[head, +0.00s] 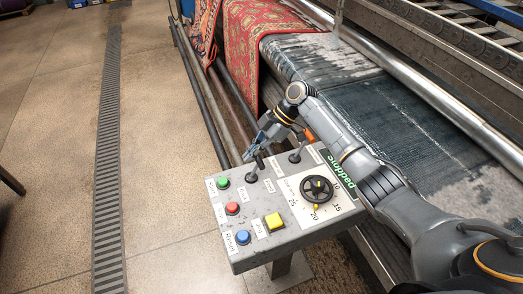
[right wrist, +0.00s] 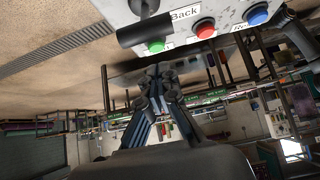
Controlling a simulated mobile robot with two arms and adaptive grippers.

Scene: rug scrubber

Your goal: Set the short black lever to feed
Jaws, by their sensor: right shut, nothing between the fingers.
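The grey control panel (head: 262,228) stands beside the machine in the head view. A short black lever (head: 259,162) rises from its upper left part, near small labels. In the right wrist view the lever's black handle (right wrist: 146,30) lies close to the "Back" label (right wrist: 185,14) and the green button (right wrist: 156,46). My right gripper (head: 250,155) is just behind the lever's top, fingers shut and empty. Its fingertips (right wrist: 155,72) point toward the panel edge in the wrist view. Whether they touch the lever I cannot tell. My left gripper is out of view.
A second lever (head: 295,157) stands to the right on the panel. Rollers and a red rug (head: 255,38) lie behind. Open floor is left.

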